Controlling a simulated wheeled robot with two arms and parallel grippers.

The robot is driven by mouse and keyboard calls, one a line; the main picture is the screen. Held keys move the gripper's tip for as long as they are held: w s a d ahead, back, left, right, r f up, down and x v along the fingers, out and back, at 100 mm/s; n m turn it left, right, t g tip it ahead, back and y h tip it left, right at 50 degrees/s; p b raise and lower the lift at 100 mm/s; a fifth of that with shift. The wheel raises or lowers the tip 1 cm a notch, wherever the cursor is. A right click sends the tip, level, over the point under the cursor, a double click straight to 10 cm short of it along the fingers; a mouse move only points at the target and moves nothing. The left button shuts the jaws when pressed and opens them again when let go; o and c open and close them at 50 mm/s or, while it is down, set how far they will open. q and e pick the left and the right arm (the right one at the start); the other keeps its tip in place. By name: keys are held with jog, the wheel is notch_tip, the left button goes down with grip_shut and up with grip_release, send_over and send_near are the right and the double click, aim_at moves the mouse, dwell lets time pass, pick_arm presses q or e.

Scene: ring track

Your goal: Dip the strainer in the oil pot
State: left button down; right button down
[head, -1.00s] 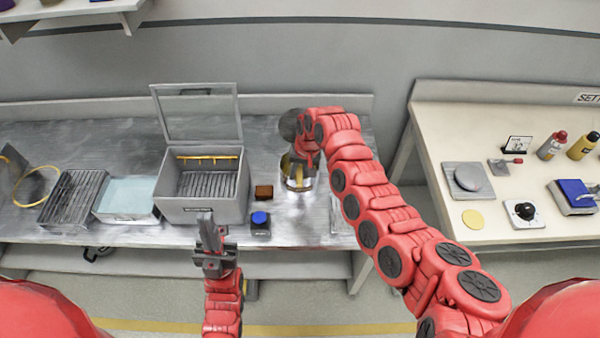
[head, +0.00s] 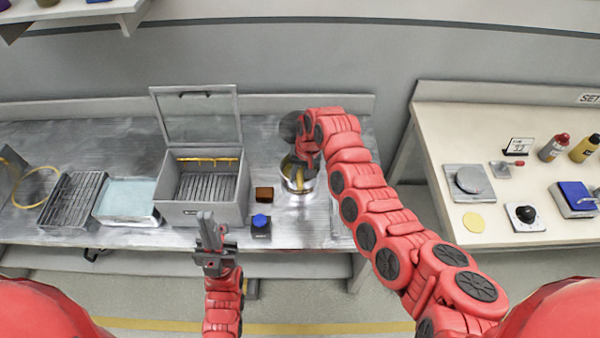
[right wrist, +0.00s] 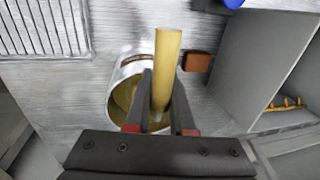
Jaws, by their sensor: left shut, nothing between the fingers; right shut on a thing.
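The oil pot (head: 289,184) is a round metal pot with yellow inside, on the grey steel bench; it also shows in the right wrist view (right wrist: 116,92). My right gripper (head: 309,168) is over the pot. In the right wrist view my right gripper (right wrist: 160,92) is shut on a yellow rod (right wrist: 167,58), which looks like the strainer's handle. The rod crosses in front of the pot's mouth. The strainer's head is hidden, so I cannot tell how deep it sits. My left gripper (head: 209,228) is shut and empty in front of the bench.
Left of the pot are a brown block (head: 264,193), a blue-topped device (head: 260,225), an open-lidded grey box (head: 203,212), a pale blue tray (head: 127,200) and a dark rack (head: 72,199). A cream table (head: 445,135) stands to the right, with a gap between.

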aim_at(299, 170)
jog(key=r, duration=0.1)
jog(key=r+p, duration=0.2)
jog(key=shift+s+d+r, duration=0.15)
jog(key=shift+s, duration=0.15)
jog(key=shift+w+r+p, duration=0.2)
jog(key=shift+r, duration=0.45)
jog(key=shift+w+r+p, duration=0.2)
jog(key=shift+r, duration=1.15)
